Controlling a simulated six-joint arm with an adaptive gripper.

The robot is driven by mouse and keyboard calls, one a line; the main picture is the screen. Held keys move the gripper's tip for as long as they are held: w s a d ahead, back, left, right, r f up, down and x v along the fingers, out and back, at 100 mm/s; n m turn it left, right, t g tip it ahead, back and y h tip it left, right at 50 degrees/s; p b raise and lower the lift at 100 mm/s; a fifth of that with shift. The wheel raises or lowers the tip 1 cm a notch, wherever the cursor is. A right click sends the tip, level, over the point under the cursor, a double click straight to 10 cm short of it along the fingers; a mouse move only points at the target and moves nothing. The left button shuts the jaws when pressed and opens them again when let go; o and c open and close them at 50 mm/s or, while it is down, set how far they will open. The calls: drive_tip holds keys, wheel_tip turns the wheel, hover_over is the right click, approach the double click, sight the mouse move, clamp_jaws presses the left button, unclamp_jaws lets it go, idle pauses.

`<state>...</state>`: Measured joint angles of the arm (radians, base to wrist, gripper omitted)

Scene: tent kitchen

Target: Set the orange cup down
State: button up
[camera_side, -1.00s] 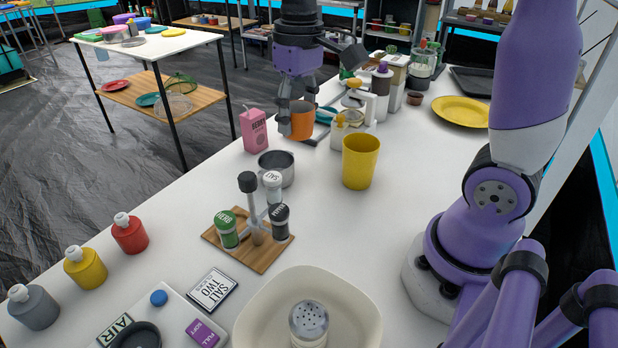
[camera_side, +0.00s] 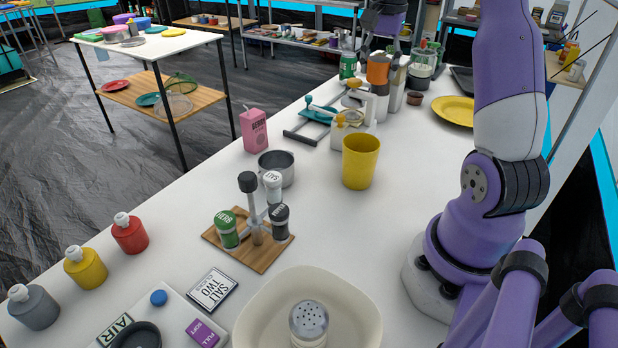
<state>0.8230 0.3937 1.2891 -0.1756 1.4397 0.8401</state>
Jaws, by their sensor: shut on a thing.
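The orange cup (camera_side: 378,69) is at the back of the white table, in front of my gripper (camera_side: 379,52) in the picture's upper middle. My gripper is shut on the cup; the fingers show only in part, and the wrist is cut by the top edge. The cup looks upright. It overlaps the white dispensers behind and below it, so I cannot tell whether its base touches anything.
A yellow cup (camera_side: 361,161) and a metal pot (camera_side: 276,168) stand mid-table. A pink carton (camera_side: 254,130) stands at the left edge. A teal-handled rack (camera_side: 318,115) lies near the dispensers (camera_side: 398,88). A yellow plate (camera_side: 455,111) lies right. White table (camera_side: 425,165) is clear right of the yellow cup.

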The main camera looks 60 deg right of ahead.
sight(385, 146)
drive_tip(key=s+d+f+m, duration=0.1)
drive_tip(key=f, duration=0.4)
drive_tip(key=s+d+f+m, duration=0.1)
drive_tip(key=d+f, duration=0.1)
drive_tip(key=f, duration=0.4)
drive_tip(key=s+d+f+m, duration=0.1)
drive_tip(key=f, duration=0.5)
drive_tip(key=shift+d+f+m, duration=0.2)
drive_tip(key=shift+m, duration=0.1)
drive_tip(key=shift+f, duration=0.1)
drive_tip(key=o, duration=1.1)
drive_tip(key=shift+w, duration=0.1)
drive_tip(key=shift+c, duration=0.2)
drive_tip(key=shift+o, duration=0.5)
wheel_tip(385, 146, up, 12)
